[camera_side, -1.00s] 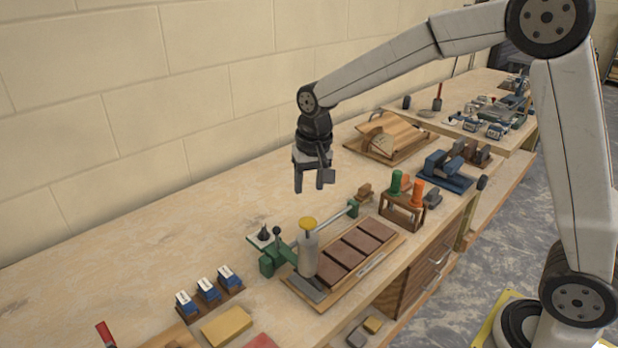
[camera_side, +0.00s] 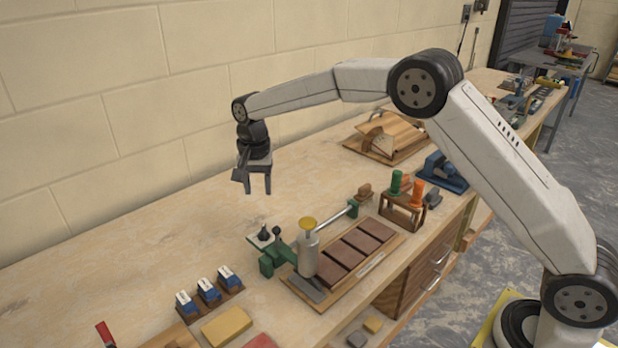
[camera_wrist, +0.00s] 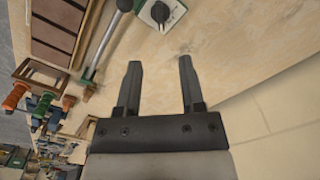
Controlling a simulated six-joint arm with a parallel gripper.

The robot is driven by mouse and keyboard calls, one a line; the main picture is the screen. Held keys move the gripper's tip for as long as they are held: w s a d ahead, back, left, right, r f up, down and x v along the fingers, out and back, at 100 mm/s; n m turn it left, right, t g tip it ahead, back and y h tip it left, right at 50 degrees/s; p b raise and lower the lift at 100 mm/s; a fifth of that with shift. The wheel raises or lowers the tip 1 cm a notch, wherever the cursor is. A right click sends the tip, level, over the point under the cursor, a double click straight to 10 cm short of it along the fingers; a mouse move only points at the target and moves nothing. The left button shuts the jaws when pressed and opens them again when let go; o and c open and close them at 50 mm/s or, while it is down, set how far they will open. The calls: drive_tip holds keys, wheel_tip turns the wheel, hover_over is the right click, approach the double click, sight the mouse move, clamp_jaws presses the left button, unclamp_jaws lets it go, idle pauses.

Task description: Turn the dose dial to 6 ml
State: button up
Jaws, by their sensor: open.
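The dose dial is a black knob (camera_side: 264,232) on a pale square plate with green edges, at the left of the green fixture. In the wrist view the dial (camera_wrist: 160,12) shows at the top edge, partly cut off; its marks are too small to read. My gripper (camera_side: 258,190) is open and empty, pointing down above the bench, behind and above the dial. In the wrist view its two fingers (camera_wrist: 160,68) are apart with bare bench between them, and the dial lies beyond their tips.
A grey cylinder with a yellow cap (camera_side: 308,250) stands right of the dial, by a board of brown tiles (camera_side: 345,255). Blue blocks (camera_side: 208,290) stand front left.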

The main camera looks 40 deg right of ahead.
hover_over(263, 230)
drive_tip(key=shift+f, duration=2.4)
drive_tip(key=shift+f, duration=0.1)
drive_tip(key=shift+f, duration=3.75)
clamp_jaws()
